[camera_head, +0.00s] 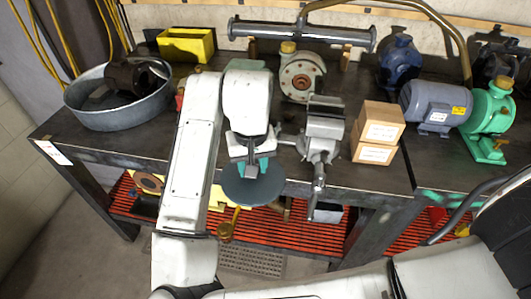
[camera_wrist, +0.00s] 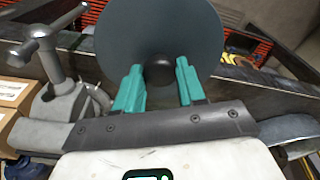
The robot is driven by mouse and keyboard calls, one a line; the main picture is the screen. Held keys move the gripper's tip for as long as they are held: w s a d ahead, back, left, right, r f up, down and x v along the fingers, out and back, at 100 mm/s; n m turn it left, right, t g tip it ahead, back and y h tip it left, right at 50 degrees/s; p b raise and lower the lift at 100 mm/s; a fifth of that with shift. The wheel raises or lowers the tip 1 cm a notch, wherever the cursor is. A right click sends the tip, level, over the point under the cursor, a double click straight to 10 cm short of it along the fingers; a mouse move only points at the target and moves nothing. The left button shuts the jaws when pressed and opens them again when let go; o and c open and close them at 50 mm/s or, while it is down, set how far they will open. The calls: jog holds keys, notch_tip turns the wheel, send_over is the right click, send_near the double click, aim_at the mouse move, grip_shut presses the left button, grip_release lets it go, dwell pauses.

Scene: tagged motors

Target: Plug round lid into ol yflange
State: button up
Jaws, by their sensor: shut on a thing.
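The round lid (camera_head: 253,190) is a dark blue-grey disc with a black knob. My gripper (camera_head: 252,163) is shut on this knob, with the disc in front of the table's front edge. In the wrist view, the lid (camera_wrist: 158,32) fills the top middle, and the teal fingers of my gripper (camera_wrist: 160,82) stand on both sides of the knob. A pale pump body with a round bolted flange (camera_head: 301,77) and a rusty centre stands at the back of the table, apart from the lid. I cannot tell if this is the named flange.
A grey vise (camera_head: 323,135) stands right of my gripper, with two stacked cardboard boxes (camera_head: 377,132) beside it. A metal tub (camera_head: 118,108) is at the left. Motors (camera_head: 436,104) stand at the right. A steel pipe (camera_head: 300,33) lies along the back.

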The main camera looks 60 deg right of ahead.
jog(key=w+a+f+n, duration=0.2)
jog(key=a+f+n, duration=0.2)
jog(key=a+f, duration=0.4)
jog(key=w+a+f+n+y, duration=0.1)
jog(key=w+a+f+n, duration=0.1)
jog(key=a+f+n, duration=0.3)
jog(key=a+f, duration=0.4)
jog(key=f, duration=0.4)
jog(key=shift+w+f, duration=0.15)
jog(key=shift+w, duration=0.15)
jog(key=shift+a, duration=0.1)
